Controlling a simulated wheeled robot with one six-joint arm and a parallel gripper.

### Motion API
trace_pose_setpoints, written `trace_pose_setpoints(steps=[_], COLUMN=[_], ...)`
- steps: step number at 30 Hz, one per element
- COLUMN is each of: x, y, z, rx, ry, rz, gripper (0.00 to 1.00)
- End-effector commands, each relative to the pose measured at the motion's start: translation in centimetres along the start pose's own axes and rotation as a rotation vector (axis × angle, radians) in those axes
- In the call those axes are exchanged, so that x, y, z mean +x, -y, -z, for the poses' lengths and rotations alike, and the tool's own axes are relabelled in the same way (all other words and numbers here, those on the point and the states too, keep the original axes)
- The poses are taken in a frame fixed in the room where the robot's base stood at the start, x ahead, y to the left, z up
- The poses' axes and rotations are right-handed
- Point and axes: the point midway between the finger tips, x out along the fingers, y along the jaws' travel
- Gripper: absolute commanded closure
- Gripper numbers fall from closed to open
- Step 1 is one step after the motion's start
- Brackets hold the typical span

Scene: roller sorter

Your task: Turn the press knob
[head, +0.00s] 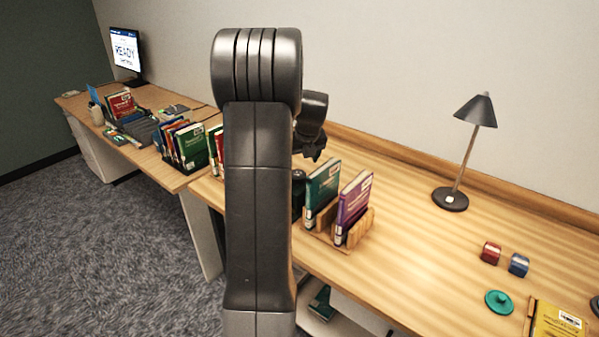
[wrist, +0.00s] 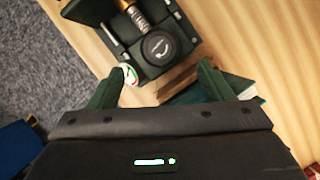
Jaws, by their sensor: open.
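The press (wrist: 120,30) is a dark machine on the wooden table, at the top of the wrist view. Its round black knob (wrist: 158,46), with a pale curved mark on top, faces the camera. My gripper (wrist: 158,82) is open and empty, its two dark fingers spread wide. The knob lies beyond the fingertips, between their lines and apart from them. In the head view my gripper (head: 310,152) is partly behind my arm, above the table. My arm hides most of the press there; only a dark bit (head: 298,188) shows.
A small round white, red and green piece (wrist: 129,74) sits beside the press. A teal book (head: 322,188) and a purple book (head: 353,207) stand in a wooden rack close to the right. A lamp (head: 463,150) stands farther right, with bare tabletop between.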

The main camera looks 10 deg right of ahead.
Motion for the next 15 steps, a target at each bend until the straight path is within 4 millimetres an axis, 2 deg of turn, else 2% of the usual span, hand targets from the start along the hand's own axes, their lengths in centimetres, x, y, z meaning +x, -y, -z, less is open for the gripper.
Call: trace_pose_setpoints(steps=[3,7,15], x=[2.5,4.8,7.5], y=[-0.1,0.0,0.0], z=[0.0,0.0,0.0], rx=[-0.001,-0.001,-0.001], ry=[-0.004,-0.002,0.000], rz=[-0.002,-0.001,-0.001], gripper=[0.26,0.26,0.26])
